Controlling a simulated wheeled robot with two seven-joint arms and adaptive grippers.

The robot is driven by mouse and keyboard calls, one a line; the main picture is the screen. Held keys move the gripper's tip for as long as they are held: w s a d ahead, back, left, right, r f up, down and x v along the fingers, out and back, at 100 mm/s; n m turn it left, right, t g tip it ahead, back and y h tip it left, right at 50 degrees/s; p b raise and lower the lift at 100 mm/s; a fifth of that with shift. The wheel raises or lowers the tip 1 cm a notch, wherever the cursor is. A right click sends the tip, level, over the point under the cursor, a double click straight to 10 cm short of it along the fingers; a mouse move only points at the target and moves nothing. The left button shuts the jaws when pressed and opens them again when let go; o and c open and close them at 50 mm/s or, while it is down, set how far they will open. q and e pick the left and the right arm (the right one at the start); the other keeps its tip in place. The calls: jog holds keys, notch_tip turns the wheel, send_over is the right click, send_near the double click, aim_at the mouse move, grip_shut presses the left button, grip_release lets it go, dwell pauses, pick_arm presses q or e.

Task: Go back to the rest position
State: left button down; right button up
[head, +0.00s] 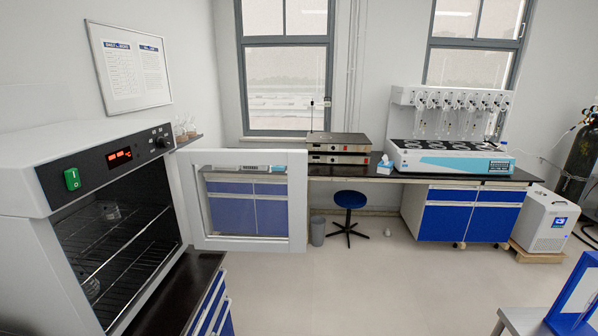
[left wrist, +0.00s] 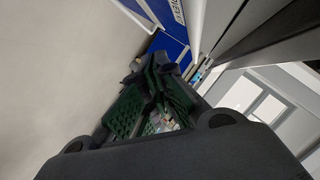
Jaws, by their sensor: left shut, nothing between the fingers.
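My left gripper (left wrist: 160,80) shows in the left wrist view, with dark fingers and green pads. Its fingers are shut with nothing held. Blue and grey surfaces lie beyond it, tilted in that view. Neither gripper shows in the head view. My right gripper is in no view.
A drying oven (head: 108,140) stands at the left on a dark counter, its glass-paned door (head: 247,243) swung open. Glassware (head: 110,212) sits inside. A multi distiller (head: 450,155) stands on the far bench. The middle floor is clear.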

pick_arm(q)
jog(key=s+d+f+n+g+h, duration=0.1)
jog(key=s+f+g, duration=0.1)
jog(key=s+f, duration=0.6)
jog(key=s+d+f+n+g, duration=0.15)
jog(key=s+f, duration=0.35)
jog(key=f, duration=0.7)
jog(key=s+f+n+g+h, duration=0.1)
jog(key=s+f+g, duration=0.1)
jog(key=s+f, duration=0.55)
jog(key=s+f+g, duration=0.2)
jog(key=s+f, duration=0.3)
jog(key=s, duration=0.5)
jog(key=s+f+n+g, duration=0.1)
jog(key=s+f+g, duration=0.1)
jog(key=s+f, duration=0.3)
jog(key=s+f+g, duration=0.2)
jog(key=s+f, duration=0.3)
jog(key=s, duration=0.9)
jog(key=shift+s+a, duration=0.15)
jog(key=shift+s, duration=0.15)
